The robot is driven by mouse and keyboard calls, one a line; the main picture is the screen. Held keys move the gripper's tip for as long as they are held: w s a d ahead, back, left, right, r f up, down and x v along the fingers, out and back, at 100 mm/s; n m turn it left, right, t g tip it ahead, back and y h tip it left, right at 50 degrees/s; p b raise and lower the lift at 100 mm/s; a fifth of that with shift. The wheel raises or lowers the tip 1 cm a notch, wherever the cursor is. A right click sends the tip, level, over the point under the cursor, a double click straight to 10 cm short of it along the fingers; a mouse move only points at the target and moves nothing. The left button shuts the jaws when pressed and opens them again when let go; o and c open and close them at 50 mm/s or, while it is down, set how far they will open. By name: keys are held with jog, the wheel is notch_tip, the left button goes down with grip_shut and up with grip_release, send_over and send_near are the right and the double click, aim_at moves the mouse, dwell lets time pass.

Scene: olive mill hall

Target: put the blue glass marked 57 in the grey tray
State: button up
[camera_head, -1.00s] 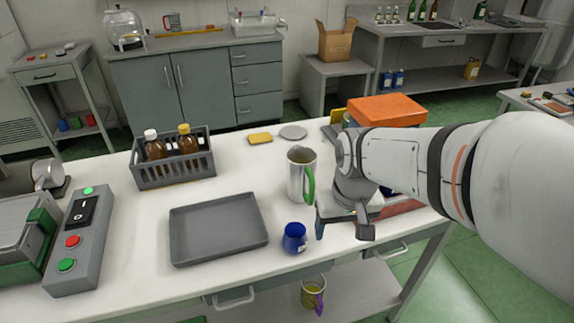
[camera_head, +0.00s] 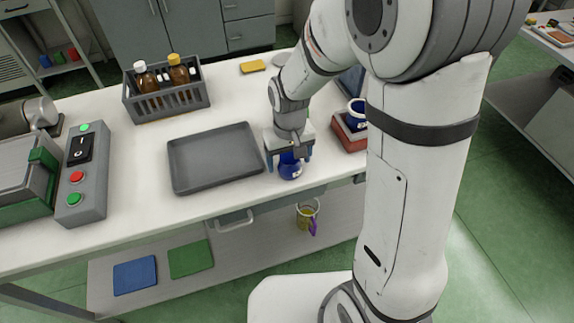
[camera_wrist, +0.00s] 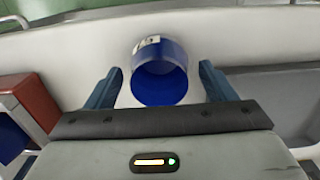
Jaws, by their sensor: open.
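The blue glass (camera_head: 290,166) stands upright on the white table near its front edge, just right of the grey tray. In the wrist view the blue glass (camera_wrist: 160,78) is between my fingers, with gaps on both sides. A pale label shows on its side, but I cannot read the mark. My gripper (camera_head: 289,160) points down at the glass, open and holding nothing; its spread fingers (camera_wrist: 158,88) show in the wrist view. The grey tray (camera_head: 215,158) lies flat and empty; part of it shows at the right of the wrist view (camera_wrist: 275,95).
A grey crate (camera_head: 168,103) with brown bottles stands behind the tray. A control box (camera_head: 84,175) with buttons is at left. A red device (camera_head: 348,134) with a blue-and-white item stands right of my gripper. A yellow sponge (camera_head: 253,66) lies at the back.

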jog(key=shift+f, duration=0.65)
jog(key=shift+c, duration=0.6)
jog(key=c, duration=1)
